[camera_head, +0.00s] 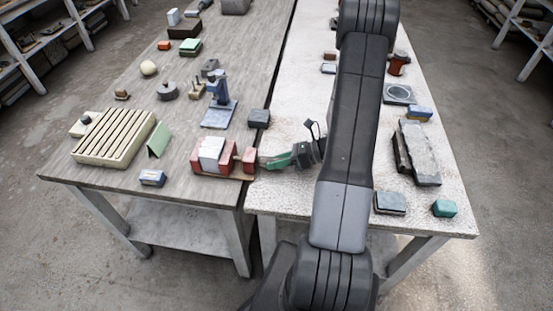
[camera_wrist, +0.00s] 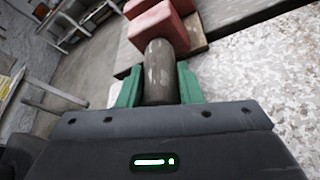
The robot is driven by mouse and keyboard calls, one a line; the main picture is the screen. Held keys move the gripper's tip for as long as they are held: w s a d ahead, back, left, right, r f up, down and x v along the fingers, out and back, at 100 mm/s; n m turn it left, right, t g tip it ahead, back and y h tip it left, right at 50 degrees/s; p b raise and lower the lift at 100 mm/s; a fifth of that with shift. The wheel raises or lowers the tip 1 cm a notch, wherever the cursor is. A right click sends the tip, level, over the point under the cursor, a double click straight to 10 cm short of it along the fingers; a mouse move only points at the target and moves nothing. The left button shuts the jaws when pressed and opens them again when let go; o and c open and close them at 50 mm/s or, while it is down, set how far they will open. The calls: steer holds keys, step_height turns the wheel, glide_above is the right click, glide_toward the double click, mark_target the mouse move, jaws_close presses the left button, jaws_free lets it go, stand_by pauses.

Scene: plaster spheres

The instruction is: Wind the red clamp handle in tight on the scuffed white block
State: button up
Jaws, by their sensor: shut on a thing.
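The red clamp (camera_head: 228,158) stands on a wooden base at the front right of the left table. The scuffed white block (camera_head: 210,152) sits between its red jaws; whether both jaws touch it is too small to tell. My gripper (camera_head: 266,162) reaches in from the right, its green fingers at the clamp's right end. In the wrist view my gripper (camera_wrist: 160,88) is shut around the clamp handle (camera_wrist: 160,65), a worn grey-brown cylinder there. Red clamp parts (camera_wrist: 158,22) show just beyond it. The white block is not clear in that view.
A ribbed cream block (camera_head: 115,137) and a green angled piece (camera_head: 158,140) lie left of the clamp. A dark block (camera_head: 259,118) and a blue stand (camera_head: 219,100) are behind it. A narrow gap divides the two tables. My arm crosses the right table.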

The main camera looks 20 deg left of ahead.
steer(key=o, duration=1)
steer(key=b+v, duration=0.2)
steer(key=v, duration=1.2)
steer(key=shift+f, duration=0.1)
steer(key=p+x, duration=0.2)
steer(key=x, duration=1.2)
